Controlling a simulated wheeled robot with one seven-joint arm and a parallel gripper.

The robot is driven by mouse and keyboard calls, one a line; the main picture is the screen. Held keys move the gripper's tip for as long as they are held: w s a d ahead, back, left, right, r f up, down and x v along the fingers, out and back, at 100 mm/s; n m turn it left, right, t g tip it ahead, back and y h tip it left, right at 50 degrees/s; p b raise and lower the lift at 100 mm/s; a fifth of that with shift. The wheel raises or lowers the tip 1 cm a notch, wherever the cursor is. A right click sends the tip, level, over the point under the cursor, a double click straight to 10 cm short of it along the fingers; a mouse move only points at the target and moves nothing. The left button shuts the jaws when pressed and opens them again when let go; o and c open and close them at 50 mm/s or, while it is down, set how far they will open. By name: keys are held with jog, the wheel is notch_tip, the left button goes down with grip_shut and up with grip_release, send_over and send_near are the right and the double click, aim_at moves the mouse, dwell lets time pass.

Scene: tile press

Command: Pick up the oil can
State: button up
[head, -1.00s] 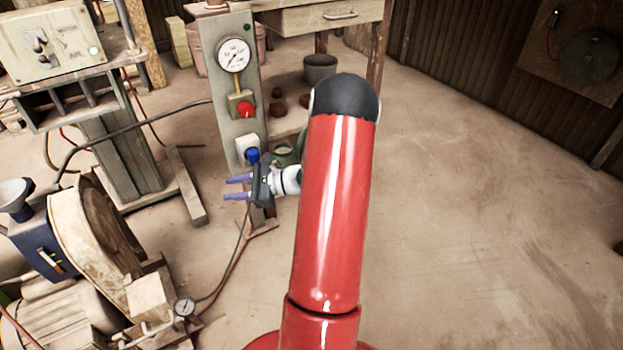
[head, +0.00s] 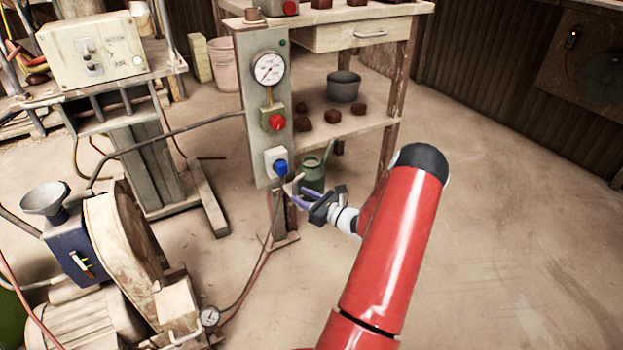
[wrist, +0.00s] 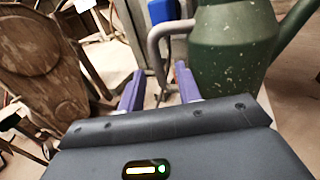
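The green oil can (head: 312,176) stands behind the grey control post in the head view, with its thin spout rising to the right. In the wrist view the green speckled can body (wrist: 232,50) fills the upper right, and its grey curved handle (wrist: 154,42) reaches out to the left. My gripper (head: 291,195) is open, with its purple fingers pointing left, just in front of the can. In the wrist view my gripper (wrist: 160,70) has the lower handle showing between its fingertips. I cannot tell whether either finger touches it.
The control post (head: 256,110) with gauge, red button and blue knob stands close to the fingertips. A wooden workbench (head: 350,127) with a bucket (head: 343,86) on its shelf stands behind. A motor machine (head: 125,262) is at the lower left. Open floor lies to the right.

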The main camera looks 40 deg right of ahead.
aim_at(294, 193)
jog(key=w, duration=0.3)
jog(key=shift+w+a, duration=0.3)
jog(key=shift+a, duration=0.05)
grip_shut()
